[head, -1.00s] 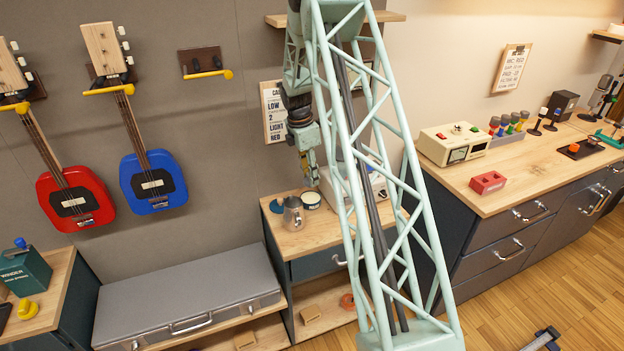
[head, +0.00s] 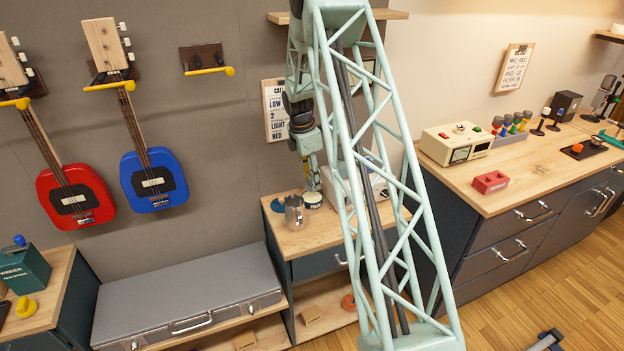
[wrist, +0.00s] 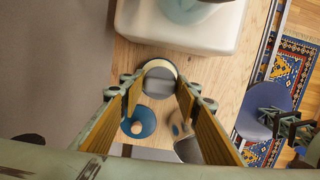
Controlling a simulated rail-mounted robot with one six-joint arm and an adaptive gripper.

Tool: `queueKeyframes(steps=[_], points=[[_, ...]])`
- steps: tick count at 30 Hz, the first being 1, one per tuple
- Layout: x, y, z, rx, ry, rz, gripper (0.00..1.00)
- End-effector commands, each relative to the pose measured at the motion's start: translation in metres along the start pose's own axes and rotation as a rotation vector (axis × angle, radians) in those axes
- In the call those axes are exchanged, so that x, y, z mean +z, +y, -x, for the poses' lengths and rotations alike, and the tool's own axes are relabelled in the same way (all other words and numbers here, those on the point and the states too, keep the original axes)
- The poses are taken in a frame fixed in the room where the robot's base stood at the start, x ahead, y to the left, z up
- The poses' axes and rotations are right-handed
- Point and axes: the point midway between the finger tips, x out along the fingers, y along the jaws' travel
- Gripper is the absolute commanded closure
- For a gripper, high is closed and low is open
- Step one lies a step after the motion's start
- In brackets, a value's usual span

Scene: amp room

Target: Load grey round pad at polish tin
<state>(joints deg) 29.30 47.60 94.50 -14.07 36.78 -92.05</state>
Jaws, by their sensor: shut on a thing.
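The polish tin (head: 313,203) is a round pale tin with a dark label, standing on the small wooden bench beside a metal jug. In the wrist view its pale rim (wrist: 160,64) shows beyond the fingertips. My gripper (wrist: 158,92) is shut on the grey round pad (wrist: 158,83), which sits between the fingertips. The pad overlaps the tin's opening in that view; I cannot tell whether it touches the tin's contents. In the head view my gripper (head: 313,183) points down just above the tin, and the pad cannot be made out there.
The metal jug (head: 294,212) stands close to the tin, left in the head view; the wrist view shows it too (wrist: 188,148). A blue disc with a knob (wrist: 138,122) lies nearby. A white appliance (wrist: 180,25) stands behind the tin. The bench front (head: 310,238) is clear.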

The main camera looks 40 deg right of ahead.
Motion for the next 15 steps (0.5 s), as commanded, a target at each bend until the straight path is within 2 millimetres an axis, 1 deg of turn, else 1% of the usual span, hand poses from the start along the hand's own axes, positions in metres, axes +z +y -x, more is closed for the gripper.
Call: queueKeyframes(steps=[1, 6, 15], points=[[-0.001, 0.000, -0.006, 0.000, 0.000, 0.000, 0.78], [-0.003, 0.000, -0.018, 0.000, 0.000, 0.000, 0.78], [-0.005, 0.000, -0.031, 0.000, 0.000, 0.000, 0.78]])
